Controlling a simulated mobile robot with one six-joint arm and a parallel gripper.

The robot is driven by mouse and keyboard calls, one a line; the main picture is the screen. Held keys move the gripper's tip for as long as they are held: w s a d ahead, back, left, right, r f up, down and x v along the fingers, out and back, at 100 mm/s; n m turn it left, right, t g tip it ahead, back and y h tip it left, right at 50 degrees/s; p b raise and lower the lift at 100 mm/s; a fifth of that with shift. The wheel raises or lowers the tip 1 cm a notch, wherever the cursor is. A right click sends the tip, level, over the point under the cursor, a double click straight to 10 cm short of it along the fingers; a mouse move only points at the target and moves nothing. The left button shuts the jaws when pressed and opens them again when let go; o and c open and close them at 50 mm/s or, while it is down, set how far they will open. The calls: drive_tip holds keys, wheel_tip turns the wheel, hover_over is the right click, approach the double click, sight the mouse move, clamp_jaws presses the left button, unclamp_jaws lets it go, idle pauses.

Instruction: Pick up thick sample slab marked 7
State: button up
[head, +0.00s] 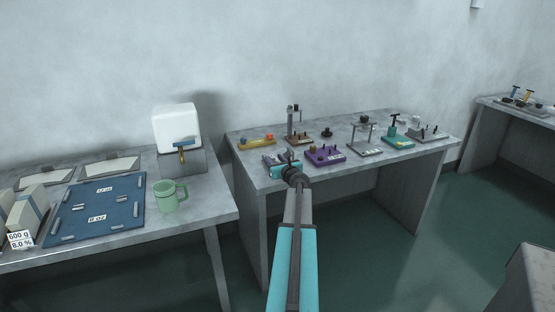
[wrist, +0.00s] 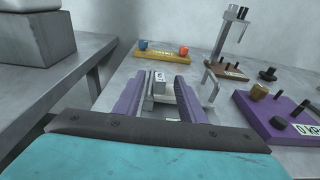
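My gripper (wrist: 161,84) is over the middle table; its two purple-grey fingers are spread apart. A small grey block (wrist: 159,88) with a white label stands between the fingertips, with gaps visible beside it. The label is too small to read, so I cannot tell whether it is the thick sample slab marked 7. A grey metal fixture (wrist: 208,88) is beside and beyond the right finger. In the head view my gripper (head: 286,166) is at the front left of this table and partly hides what lies there.
A yellow bar (wrist: 162,55) with blue and orange knobs lies behind. A stand (wrist: 232,35) and a purple base (wrist: 280,118) with pegs are to the right.

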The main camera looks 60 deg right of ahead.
drive_tip(key=shift+x, duration=0.85)
clamp_jaws()
